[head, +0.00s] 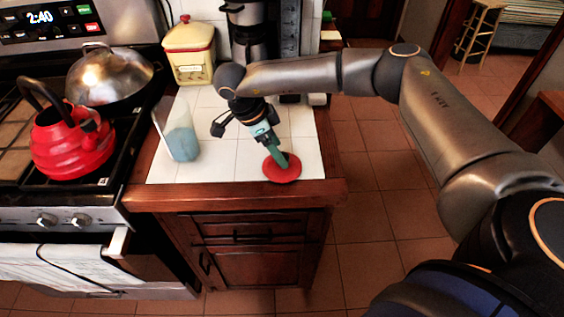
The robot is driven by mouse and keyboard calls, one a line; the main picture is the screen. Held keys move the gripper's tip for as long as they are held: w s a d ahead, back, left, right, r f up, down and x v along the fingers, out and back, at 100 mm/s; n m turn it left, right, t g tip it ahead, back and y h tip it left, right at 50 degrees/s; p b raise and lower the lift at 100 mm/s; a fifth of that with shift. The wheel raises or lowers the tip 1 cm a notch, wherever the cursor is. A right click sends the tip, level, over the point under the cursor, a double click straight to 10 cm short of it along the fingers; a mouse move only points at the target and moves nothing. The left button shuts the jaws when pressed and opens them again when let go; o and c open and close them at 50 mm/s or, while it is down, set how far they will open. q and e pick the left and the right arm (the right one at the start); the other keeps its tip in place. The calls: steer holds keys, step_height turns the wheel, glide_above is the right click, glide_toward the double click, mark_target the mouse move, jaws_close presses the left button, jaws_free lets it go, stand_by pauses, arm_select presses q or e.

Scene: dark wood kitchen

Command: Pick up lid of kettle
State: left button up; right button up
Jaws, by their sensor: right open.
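A red kettle (72,150) with a black handle stands on the stove at the left. A flat red round disc, which looks like the kettle's lid (291,174), lies on the white tiled counter near its front right corner. My right gripper (279,160) reaches down over the lid, with its green fingers at the lid's upper middle. It is open; I cannot tell whether the fingers touch the lid. The fingers hide part of the lid's top. My left gripper is not in view.
A clear container with bluish contents (182,143) stands on the counter (215,166) left of my gripper. A yellow canister with a red lid (189,54) and a coffee maker (250,40) stand behind. A domed metal pan (108,76) sits on the stove.

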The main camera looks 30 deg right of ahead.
steer(key=shift+x, duration=1.4)
jaws_close()
